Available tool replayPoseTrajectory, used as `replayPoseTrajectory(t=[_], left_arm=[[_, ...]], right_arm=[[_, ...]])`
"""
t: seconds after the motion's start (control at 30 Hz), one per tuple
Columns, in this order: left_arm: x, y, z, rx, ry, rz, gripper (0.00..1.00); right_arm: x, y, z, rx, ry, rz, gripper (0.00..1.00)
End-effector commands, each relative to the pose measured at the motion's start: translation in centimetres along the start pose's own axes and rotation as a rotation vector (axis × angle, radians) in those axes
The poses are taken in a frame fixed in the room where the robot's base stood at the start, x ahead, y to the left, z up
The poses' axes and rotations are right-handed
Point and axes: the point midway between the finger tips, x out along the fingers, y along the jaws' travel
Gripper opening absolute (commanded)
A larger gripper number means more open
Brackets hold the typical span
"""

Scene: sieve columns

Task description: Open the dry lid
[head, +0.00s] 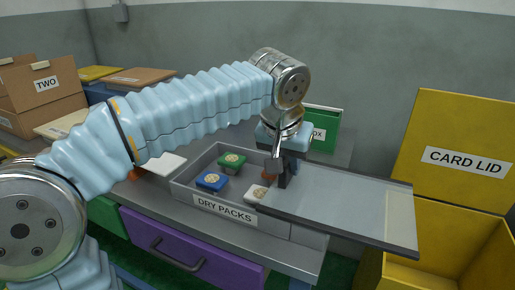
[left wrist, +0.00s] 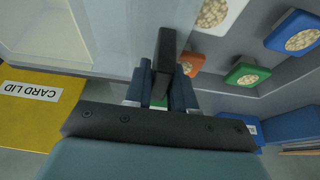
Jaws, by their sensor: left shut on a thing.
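The dry lid (head: 345,200), a clear grey panel with dark edges, lies slid to the right off most of the grey box labelled DRY PACKS (head: 180,192). It overhangs the counter on its right. My left gripper (head: 283,172) is shut on the lid's dark upright handle (left wrist: 165,60) at the lid's left end. The box's left part is uncovered and shows a blue pack (head: 212,181), a green pack (head: 232,160), a white pack (head: 256,193) and part of an orange pack (head: 268,177). In the left wrist view the lid (left wrist: 105,30) lies left of the fingers. My right gripper is not in view.
A yellow bin with an upright lid marked CARD LID (head: 465,160) stands at the right, near the dry lid's end. A green box (head: 324,128) stands behind my gripper. Cardboard boxes (head: 45,85) are at the left. A purple drawer (head: 190,250) is below the counter.

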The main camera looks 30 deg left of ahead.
Motion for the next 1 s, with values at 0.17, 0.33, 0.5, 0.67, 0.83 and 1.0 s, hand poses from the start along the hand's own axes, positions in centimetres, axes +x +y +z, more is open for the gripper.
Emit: replayPoseTrajectory(t=[0.17, 0.33, 0.5, 0.67, 0.83, 1.0], left_arm=[[-0.2, 3.1, -0.1, 0.004, 0.000, 0.002, 0.00], [-0.1, 4.3, -0.1, 0.001, 0.001, 0.000, 0.00], [-0.1, 4.7, 0.0, 0.000, 0.001, 0.001, 0.00], [0.0, 4.6, -0.1, 0.000, 0.002, 0.001, 0.00], [0.0, 4.6, -0.1, 0.000, 0.002, 0.001, 0.38], [0.0, 4.6, 0.0, 0.000, 0.001, 0.000, 0.45]], right_arm=[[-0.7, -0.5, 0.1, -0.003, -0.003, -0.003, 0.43], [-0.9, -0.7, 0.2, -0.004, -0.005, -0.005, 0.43], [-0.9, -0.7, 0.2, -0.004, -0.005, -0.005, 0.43], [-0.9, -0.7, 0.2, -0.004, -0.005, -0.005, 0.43], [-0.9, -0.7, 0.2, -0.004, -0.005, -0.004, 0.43], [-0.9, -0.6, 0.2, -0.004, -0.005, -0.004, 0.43]])
